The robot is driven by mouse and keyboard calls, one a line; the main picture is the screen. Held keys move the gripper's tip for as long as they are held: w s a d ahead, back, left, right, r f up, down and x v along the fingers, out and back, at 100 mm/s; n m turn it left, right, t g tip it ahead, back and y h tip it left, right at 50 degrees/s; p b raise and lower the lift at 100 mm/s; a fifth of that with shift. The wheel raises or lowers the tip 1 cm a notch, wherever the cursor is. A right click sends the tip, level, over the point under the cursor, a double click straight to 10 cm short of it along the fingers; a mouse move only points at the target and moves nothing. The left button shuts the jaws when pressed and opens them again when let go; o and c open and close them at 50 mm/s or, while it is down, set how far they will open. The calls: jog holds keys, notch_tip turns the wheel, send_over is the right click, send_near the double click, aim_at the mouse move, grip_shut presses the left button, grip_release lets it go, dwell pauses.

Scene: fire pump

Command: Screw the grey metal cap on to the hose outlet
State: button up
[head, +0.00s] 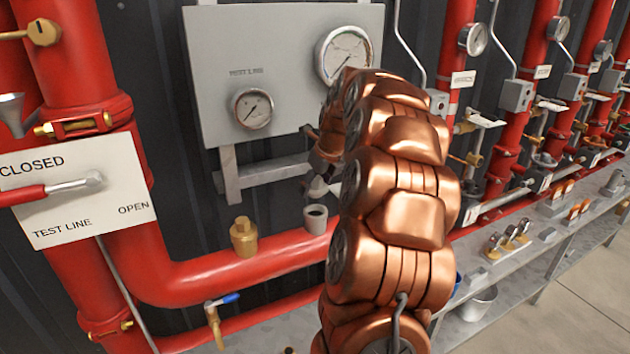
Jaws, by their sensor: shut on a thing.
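The hose outlet (316,220) is a short grey upright stub with a dark open mouth on top of the red horizontal pipe in the head view. My gripper (320,178) hangs just above it, partly hidden behind my copper arm. It is shut on a small grey piece that looks like the metal cap (318,190). The cap appears to be above the outlet's mouth, with a small gap between them. The fingers and the exact tilt of the cap are too small to make out.
A brass fitting (244,238) stands on the same red pipe (215,277) to the left. A grey gauge panel (275,85) is behind. A blue-handled valve (222,301) sits below. A grey bench (570,225) with parts runs along the right; floor is clear beyond.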

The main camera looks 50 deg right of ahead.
jog(key=b, duration=0.1)
send_over(312, 214)
jog(key=s, duration=0.2)
jog(key=shift+w+f, duration=0.15)
jog(key=shift+f, duration=1)
jog(key=shift+w+f, duration=0.1)
jog(key=shift+f, duration=1.15)
jog(key=shift+w+f, duration=0.1)
jog(key=shift+w, duration=0.05)
jog(key=shift+f+b, duration=0.3)
jog(key=shift+f, duration=0.55)
dwell(0.6)
